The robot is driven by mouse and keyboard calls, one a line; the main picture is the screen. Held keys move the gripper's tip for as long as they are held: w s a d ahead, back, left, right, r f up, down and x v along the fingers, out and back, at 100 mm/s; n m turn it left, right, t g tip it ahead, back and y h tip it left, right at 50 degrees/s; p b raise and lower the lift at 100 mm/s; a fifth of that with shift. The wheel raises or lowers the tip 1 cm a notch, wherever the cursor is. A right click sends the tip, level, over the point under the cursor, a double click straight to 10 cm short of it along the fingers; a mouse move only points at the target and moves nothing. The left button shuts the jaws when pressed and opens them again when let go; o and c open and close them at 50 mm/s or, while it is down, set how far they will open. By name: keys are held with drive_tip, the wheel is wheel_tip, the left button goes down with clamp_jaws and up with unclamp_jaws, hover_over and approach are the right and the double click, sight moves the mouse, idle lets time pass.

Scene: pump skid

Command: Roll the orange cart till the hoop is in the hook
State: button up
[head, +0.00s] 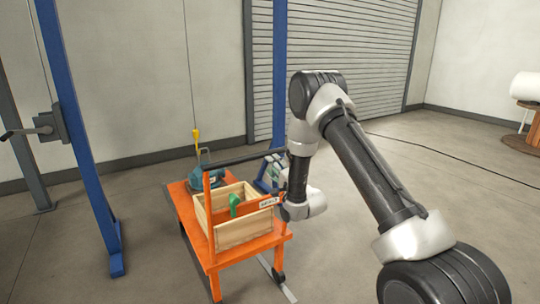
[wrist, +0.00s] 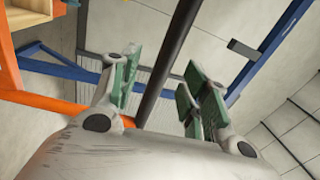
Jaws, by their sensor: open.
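The orange cart (head: 262,244) stands on the floor between the blue posts. Its black push bar (head: 246,158) runs across above the near end and also shows in the wrist view (wrist: 172,62). A teal pump (head: 181,186) sits on the cart's far part, with a small dark hoop (head: 204,155) at its top. The yellow hook (head: 196,136) hangs on a cable, just above the hoop in the picture; I cannot tell their depth gap. My gripper (wrist: 160,78) is open, its green-padded fingers on either side of the bar. In the head view my wrist partly hides it.
A wooden crate (head: 245,232) with a green object (head: 235,205) rides on the cart. Blue posts (head: 84,160) flank the cart, and a hand winch (head: 48,125) is on the left one. Open floor lies to the right; a black cable (head: 420,142) crosses it.

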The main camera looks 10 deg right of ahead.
sight(264, 154)
drive_tip(key=shift+m, duration=0.4)
drive_tip(key=x, duration=0.5)
drive_tip(key=r+x, duration=0.1)
drive_tip(key=x, duration=0.1)
drive_tip(key=shift+w+a, duration=0.1)
drive_tip(key=shift+w, duration=0.2)
